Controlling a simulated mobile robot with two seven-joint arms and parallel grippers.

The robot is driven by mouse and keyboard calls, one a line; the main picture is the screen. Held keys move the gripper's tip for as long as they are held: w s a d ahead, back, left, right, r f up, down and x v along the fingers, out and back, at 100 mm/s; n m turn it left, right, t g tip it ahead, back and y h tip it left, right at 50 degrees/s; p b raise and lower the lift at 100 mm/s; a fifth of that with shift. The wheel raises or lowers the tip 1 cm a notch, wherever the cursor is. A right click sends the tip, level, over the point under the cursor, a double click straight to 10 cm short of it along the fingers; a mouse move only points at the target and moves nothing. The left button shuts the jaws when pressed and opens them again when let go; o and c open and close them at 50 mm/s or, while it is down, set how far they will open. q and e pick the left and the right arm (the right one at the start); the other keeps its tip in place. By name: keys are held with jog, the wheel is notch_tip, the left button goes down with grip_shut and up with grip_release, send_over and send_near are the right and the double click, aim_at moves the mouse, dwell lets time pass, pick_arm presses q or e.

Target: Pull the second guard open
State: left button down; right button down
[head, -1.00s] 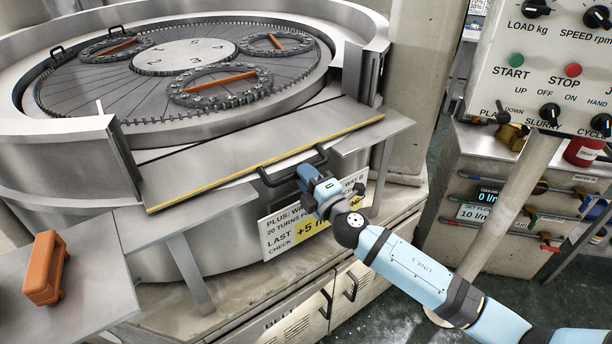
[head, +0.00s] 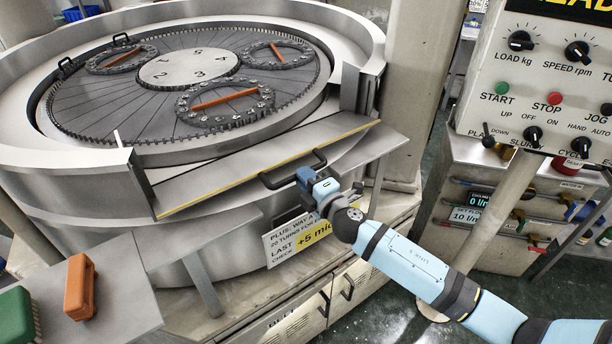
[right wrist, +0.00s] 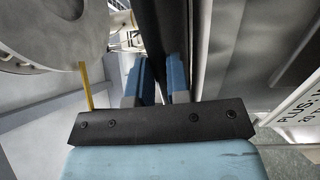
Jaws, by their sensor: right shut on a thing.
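The guard (head: 225,176) is a grey steel panel with a yellow strip along its front edge, across the front opening of the round lapping machine. Its black handle (head: 270,183) sticks out at the front. My right gripper (head: 304,178) is shut on this handle near its middle. In the right wrist view, my two blue fingers (right wrist: 157,82) sit on either side of a dark bar, the handle. My left gripper is out of view.
Toothed rings with orange bars lie on the round plate (head: 187,69). An orange brush (head: 80,287) and a green brush (head: 17,316) stand on the steel shelf at lower left. A control panel (head: 545,85) and a hose cabinet are at right.

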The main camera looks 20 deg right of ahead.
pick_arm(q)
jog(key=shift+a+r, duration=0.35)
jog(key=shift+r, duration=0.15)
pick_arm(e)
jog(key=shift+w+r, duration=0.2)
jog(key=shift+r, duration=0.8)
jog(key=c, duration=1.1)
grip_release()
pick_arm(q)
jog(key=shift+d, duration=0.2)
pick_arm(e)
jog(key=shift+s+f, duration=0.1)
